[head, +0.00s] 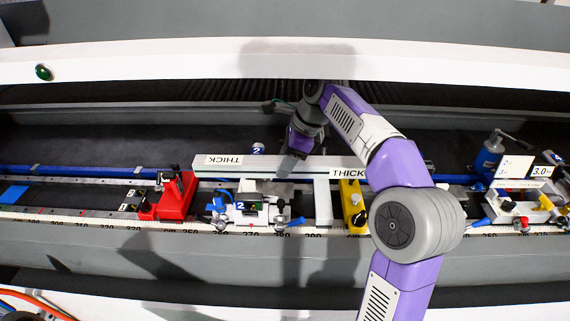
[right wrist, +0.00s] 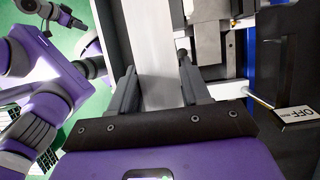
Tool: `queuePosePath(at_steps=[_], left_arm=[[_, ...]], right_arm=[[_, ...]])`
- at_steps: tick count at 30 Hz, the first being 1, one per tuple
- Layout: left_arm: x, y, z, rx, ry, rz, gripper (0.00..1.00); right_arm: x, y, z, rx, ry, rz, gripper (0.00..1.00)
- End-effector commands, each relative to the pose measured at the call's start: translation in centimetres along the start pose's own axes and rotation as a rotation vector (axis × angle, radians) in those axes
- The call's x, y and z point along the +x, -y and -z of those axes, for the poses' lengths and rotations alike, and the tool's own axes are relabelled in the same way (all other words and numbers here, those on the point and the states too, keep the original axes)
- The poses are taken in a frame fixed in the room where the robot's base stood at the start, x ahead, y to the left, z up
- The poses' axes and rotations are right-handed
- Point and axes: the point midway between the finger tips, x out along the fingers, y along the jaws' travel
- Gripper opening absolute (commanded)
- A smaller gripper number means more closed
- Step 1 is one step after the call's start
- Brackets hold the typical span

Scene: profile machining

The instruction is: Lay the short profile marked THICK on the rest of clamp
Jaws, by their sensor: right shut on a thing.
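The light grey profile (head: 280,168) lies level from left to right and carries the word THICK twice. My right gripper (head: 297,152) is shut on it near the middle, from behind and above. In the right wrist view, the pale bar (right wrist: 150,62) passes between the two fingers (right wrist: 157,85). The white clamp with a blue 2 (head: 250,211) stands just in front of and below the profile. I cannot tell whether the profile touches its rest. My left gripper is not seen in the head view.
Another clamp unit marked 3 (head: 520,195) is at the right. A ruled rail (head: 90,217) runs along the front.

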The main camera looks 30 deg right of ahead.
Motion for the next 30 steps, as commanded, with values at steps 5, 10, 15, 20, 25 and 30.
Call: queuePosePath(at_steps=[5, 10, 15, 20, 25, 30], left_arm=[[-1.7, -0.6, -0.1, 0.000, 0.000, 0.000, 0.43], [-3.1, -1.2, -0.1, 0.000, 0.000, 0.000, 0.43], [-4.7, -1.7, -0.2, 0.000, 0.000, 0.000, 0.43], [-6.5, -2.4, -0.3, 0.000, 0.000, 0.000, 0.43], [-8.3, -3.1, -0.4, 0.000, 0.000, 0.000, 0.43], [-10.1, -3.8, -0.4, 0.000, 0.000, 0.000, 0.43]], right_arm=[[-0.4, 2.2, -0.2, 0.000, 0.002, 0.001, 0.00], [-0.5, 4.1, -0.2, 0.000, 0.001, 0.001, 0.00], [-0.5, 6.0, -0.2, 0.001, 0.002, 0.000, 0.00], [-0.5, 7.9, -0.3, 0.000, 0.002, 0.000, 0.00], [-0.5, 9.6, -0.3, 0.000, 0.002, 0.000, 0.00], [-0.5, 11.1, -0.3, 0.000, 0.002, 0.001, 0.00]])
